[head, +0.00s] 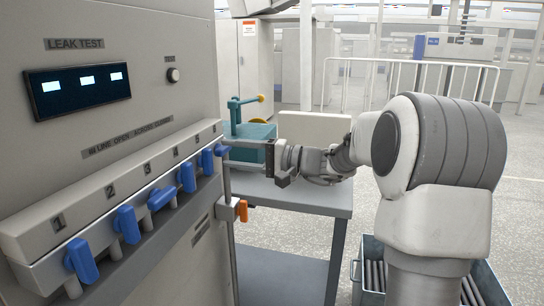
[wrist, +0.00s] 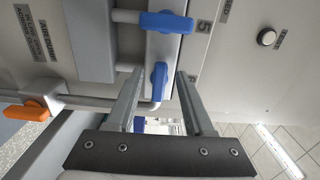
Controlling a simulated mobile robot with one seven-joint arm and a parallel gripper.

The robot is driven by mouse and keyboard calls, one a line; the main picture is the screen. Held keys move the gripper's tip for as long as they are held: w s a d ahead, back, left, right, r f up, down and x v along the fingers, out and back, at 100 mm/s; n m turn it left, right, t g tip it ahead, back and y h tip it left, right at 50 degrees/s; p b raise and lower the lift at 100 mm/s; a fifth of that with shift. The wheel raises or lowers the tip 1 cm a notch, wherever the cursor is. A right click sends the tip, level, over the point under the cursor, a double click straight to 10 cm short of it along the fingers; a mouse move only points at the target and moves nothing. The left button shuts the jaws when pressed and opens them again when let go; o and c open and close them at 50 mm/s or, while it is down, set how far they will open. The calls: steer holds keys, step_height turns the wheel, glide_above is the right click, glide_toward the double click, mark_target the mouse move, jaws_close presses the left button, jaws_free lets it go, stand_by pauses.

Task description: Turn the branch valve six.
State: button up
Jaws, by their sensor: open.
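Branch valve six is the blue handle (head: 220,150) at the far end of the row on the panel. In the wrist view this blue handle (wrist: 158,82) stands between my two fingers, with a gap visible on each side. It lies crosswise to the blue handle of valve five (wrist: 167,22), which is beside the "5" label. My gripper (wrist: 159,73) is open, its fingers on either side of the valve six handle. In the head view my gripper (head: 230,142) reaches the far end of the valve row from the right.
Several other blue handles, such as valve one (head: 82,260) and valve three (head: 162,198), line the rail. An orange handle (head: 243,210) is below the row's far end. A teal device (head: 250,130) stands on a grey table (head: 310,196). A bin (head: 372,250) holds rods.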

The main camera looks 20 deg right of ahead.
steer(key=p+v, duration=0.3)
steer(key=v, duration=1.2)
steer(key=shift+s+d, duration=0.25)
steer(key=shift+d, duration=0.1)
